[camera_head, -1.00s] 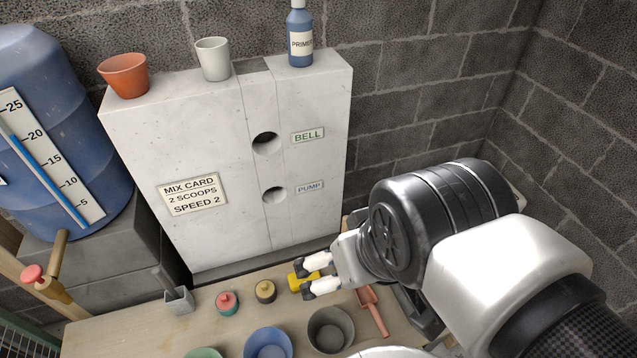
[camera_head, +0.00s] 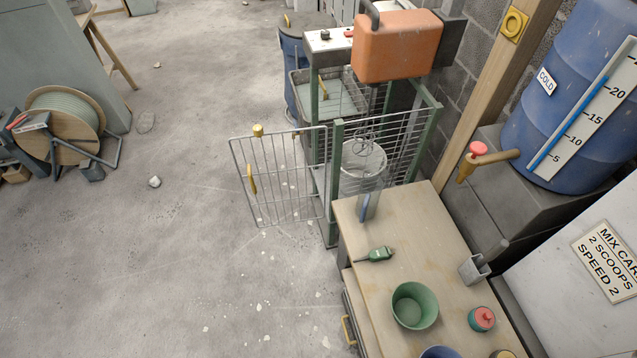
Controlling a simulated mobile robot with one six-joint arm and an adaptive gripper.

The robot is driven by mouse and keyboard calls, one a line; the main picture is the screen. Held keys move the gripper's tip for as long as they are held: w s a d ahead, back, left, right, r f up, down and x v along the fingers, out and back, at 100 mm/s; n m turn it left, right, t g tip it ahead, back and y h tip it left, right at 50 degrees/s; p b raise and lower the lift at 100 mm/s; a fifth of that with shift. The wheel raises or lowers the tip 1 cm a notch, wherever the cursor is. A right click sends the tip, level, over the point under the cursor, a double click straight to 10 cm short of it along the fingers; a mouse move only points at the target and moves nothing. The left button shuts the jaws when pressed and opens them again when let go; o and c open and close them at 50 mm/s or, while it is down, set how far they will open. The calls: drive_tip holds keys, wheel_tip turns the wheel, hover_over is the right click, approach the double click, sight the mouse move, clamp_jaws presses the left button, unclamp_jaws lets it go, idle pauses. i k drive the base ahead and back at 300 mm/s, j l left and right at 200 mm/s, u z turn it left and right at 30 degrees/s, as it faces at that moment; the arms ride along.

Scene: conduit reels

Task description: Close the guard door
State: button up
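The guard door (camera_head: 283,182) is a wire mesh panel in the head view, left of centre. It stands swung open, out to the left of the green-posted mesh cage (camera_head: 400,140).
A wooden bench (camera_head: 440,235) adjoins the cage, holding a green bowl (camera_head: 415,304), a green tool (camera_head: 376,254) and a red-lidded jar (camera_head: 481,319). An orange canister (camera_head: 396,46) sits above the cage. Left of the door the concrete floor (camera_head: 180,230) is mostly clear, with small debris. A cable reel (camera_head: 62,120) stands far left.

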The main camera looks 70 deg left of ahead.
sight(257, 133)
drive_tip(key=u, duration=2.85)
drive_tip(key=i+j+u, duration=0.3)
drive_tip(key=i, duration=0.2)
drive_tip(key=i+u, duration=0.3)
drive_tip(key=i, duration=0.15)
